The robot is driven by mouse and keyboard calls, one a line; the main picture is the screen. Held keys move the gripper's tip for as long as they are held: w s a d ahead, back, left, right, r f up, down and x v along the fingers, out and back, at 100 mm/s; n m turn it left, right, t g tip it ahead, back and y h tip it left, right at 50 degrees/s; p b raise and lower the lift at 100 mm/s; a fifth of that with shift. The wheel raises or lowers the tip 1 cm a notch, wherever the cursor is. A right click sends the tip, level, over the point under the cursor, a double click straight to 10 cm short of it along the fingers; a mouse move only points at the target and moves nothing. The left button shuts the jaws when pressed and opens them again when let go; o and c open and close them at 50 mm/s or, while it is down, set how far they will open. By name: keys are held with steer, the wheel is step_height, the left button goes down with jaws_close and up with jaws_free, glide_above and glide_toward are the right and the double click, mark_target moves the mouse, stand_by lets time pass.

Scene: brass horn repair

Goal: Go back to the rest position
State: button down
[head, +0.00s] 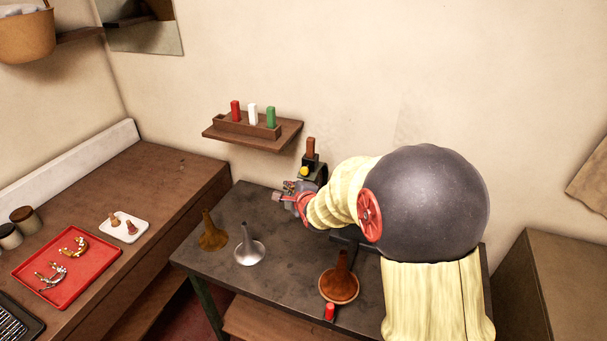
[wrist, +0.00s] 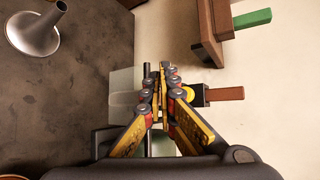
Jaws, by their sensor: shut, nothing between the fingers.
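My gripper (head: 281,197) is at the back of the dark workbench (head: 222,249), in front of a dark stand with a brown block and a yellow knob. In the wrist view my gripper (wrist: 160,72) has its fingers together with nothing between them. My arm reaches in from the right and hides part of the bench. The dark stand (wrist: 196,95) shows just right of the fingers, with its brown block (wrist: 226,94) pointing right. I cannot tell whether the fingers touch the stand.
A brass bell (head: 211,236), a silver bell (head: 249,250) and a copper bell (head: 340,285) stand on the bench. A red object (head: 329,311) is near the front edge. A wall shelf (head: 286,138) holds red, white and green blocks. A red tray (head: 88,279) lies on the left counter.

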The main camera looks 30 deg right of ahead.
stand_by(0.8)
steer(key=s+a+f+n+g, duration=0.2)
steer(key=s+f+n+g, duration=0.4)
steer(key=s+f+n, duration=0.5)
steer(key=s+a+r+n+y+b, duration=0.1)
steer(key=s+a+n+b, duration=0.3)
steer(key=s, duration=0.4)
steer(key=s+a+r+n+y+b, duration=0.1)
steer(key=s+a+r+n+b, duration=0.3)
steer(key=s, duration=0.5)
steer(key=s+a+r+n+g+b, duration=0.1)
steer(key=s+a+r+n+b, duration=0.2)
steer(key=s+a, duration=0.4)
steer(key=shift+s+a+r+n+y+b, duration=0.15)
steer(key=shift+s+a+n+y+b, duration=0.2)
steer(key=shift+s+n+b, duration=0.5)
